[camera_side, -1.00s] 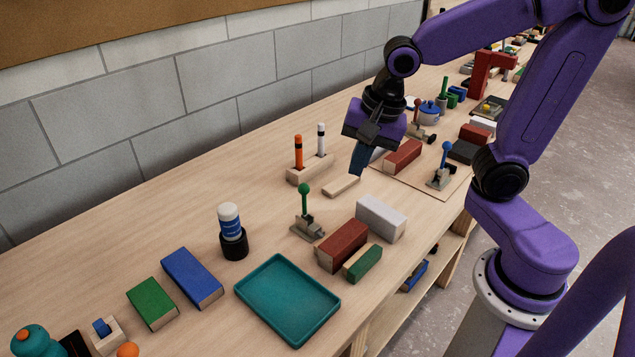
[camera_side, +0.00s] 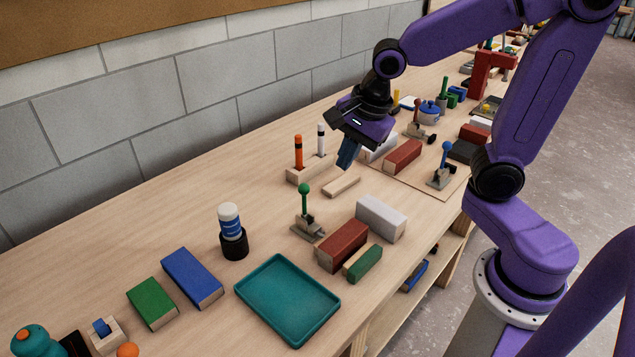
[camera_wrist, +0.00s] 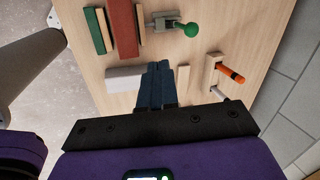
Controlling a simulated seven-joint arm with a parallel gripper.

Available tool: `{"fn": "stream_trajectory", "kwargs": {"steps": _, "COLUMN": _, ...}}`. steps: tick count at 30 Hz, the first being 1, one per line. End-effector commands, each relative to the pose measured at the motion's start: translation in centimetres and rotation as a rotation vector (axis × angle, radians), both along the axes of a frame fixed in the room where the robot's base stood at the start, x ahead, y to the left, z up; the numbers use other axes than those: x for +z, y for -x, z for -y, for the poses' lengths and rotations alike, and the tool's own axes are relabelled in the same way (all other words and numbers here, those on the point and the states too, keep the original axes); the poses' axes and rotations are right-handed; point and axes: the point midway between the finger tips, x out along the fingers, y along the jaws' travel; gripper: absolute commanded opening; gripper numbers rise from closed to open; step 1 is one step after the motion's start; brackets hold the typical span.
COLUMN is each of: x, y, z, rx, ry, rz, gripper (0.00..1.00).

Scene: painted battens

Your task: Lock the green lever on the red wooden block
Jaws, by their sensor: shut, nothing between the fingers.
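The green lever (camera_side: 304,200) is a clamp handle with a round green knob, standing upright on a grey metal base (camera_side: 308,230). The red wooden block (camera_side: 342,245) lies just beside that base, to its right. In the wrist view the green lever (camera_wrist: 191,29) and the red block (camera_wrist: 123,28) are at the top. My gripper (camera_side: 346,160) has its dark blue fingers shut and empty. It is above the table behind the lever, apart from lever and block. In the wrist view its fingers (camera_wrist: 157,72) point towards the block side. Nothing hides the lever.
A white block (camera_side: 381,217) and a green block (camera_side: 362,262) flank the red block. A loose batten (camera_side: 342,186) and a marker holder (camera_side: 310,170) lie near my gripper. A teal tray (camera_side: 287,300) is in front. Another clamp with a blue knob (camera_side: 446,146) stands to the right.

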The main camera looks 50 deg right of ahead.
Motion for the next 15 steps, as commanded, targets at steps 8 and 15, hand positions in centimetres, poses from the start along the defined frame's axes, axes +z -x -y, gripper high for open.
{"fn": "stream_trajectory", "kwargs": {"steps": 8, "x": -3.9, "y": -1.0, "z": -0.2, "rx": 0.001, "ry": 0.003, "rz": -0.007, "gripper": 0.00}}
{"fn": "stream_trajectory", "kwargs": {"steps": 15, "x": -6.9, "y": -2.0, "z": -0.4, "rx": 0.000, "ry": 0.004, "rz": -0.005, "gripper": 0.00}}
